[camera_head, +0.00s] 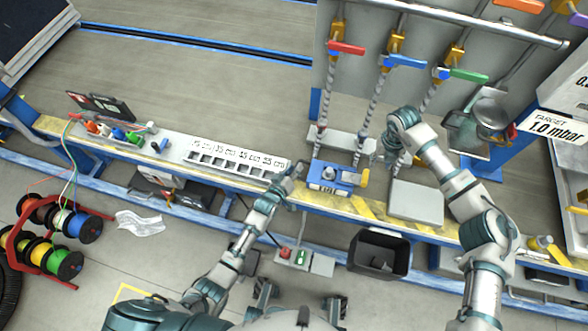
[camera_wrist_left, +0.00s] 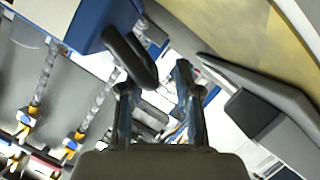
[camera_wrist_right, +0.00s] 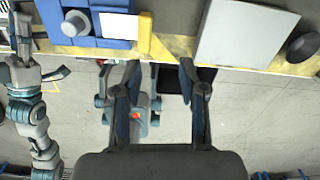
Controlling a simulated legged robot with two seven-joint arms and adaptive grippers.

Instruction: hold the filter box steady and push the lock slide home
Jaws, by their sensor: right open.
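The blue filter box (camera_head: 330,176) sits on the bench, with a white label on its front. The yellow lock slide (camera_head: 364,177) sticks out at its right side. In the right wrist view the box (camera_wrist_right: 108,42) is at the upper left, with the slide (camera_wrist_right: 145,34) beside it. My left gripper (camera_head: 294,172) is open, just left of the box. In the left wrist view the box (camera_wrist_left: 98,22) is at the top left and a dark cylindrical part lies close to the fingers (camera_wrist_left: 156,78). My right gripper (camera_head: 392,150) is open and empty, above and right of the slide (camera_wrist_right: 160,76).
A grey flat plate (camera_head: 416,202) lies right of the box. A white slotted tray (camera_head: 235,158) is left of my left gripper. A black bin (camera_head: 379,252) stands below the bench edge. Hoses with coloured valve handles (camera_head: 405,61) hang behind.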

